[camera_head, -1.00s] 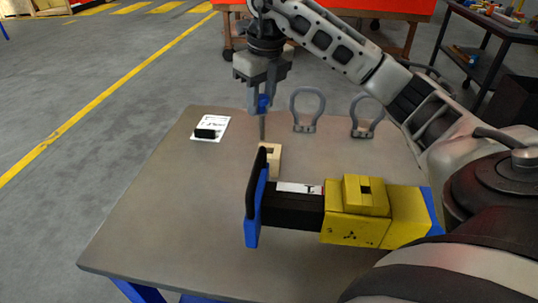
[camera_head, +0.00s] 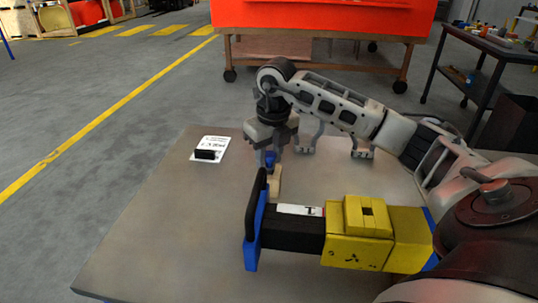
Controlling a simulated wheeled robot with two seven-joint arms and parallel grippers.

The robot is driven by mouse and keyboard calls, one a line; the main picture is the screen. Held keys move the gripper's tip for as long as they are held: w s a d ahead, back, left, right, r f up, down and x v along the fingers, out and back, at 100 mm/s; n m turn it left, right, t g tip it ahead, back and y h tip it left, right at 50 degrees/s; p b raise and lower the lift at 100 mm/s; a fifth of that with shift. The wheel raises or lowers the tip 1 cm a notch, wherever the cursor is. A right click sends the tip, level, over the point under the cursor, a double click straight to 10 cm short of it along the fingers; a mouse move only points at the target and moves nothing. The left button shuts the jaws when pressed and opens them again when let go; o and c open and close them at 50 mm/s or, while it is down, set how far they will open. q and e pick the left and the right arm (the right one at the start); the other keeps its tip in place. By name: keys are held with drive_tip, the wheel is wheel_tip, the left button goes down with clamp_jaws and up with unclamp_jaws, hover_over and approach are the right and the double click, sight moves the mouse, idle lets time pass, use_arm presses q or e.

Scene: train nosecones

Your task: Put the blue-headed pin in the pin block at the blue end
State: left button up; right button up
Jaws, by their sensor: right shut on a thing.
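My right gripper (camera_head: 269,153) is shut on the blue-headed pin, low over the table. The pin's blue head (camera_head: 270,160) shows between the fingers. The small wooden pin block (camera_head: 274,186) stands directly below it, beyond the blue plate at the left end of the train model. The pin's shaft is hardly visible, and I cannot tell whether its tip is in the block or just above or behind it. The train model (camera_head: 358,240) lies across the table, yellow at right and black at left, with a blue plate (camera_head: 251,238) at its left end. My left gripper is out of view.
The grey table (camera_head: 165,235) is clear at left and front. A white card with a black object (camera_head: 208,147) lies at its back left. An orange-topped bench (camera_head: 320,20) stands beyond.

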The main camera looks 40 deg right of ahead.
drive_tip(key=shift+f, duration=0.2)
drive_tip(key=o, duration=1)
drive_tip(key=shift+r, duration=0.1)
drive_tip(key=r, duration=0.4)
drive_tip(key=s+r, duration=0.1)
drive_tip(key=r, duration=0.7)
drive_tip(key=shift+s+a+r+p, duration=0.1)
drive_tip(key=shift+s+r+p, duration=0.05)
drive_tip(key=shift+s+p, duration=0.15)
drive_tip(key=shift+w, duration=0.1)
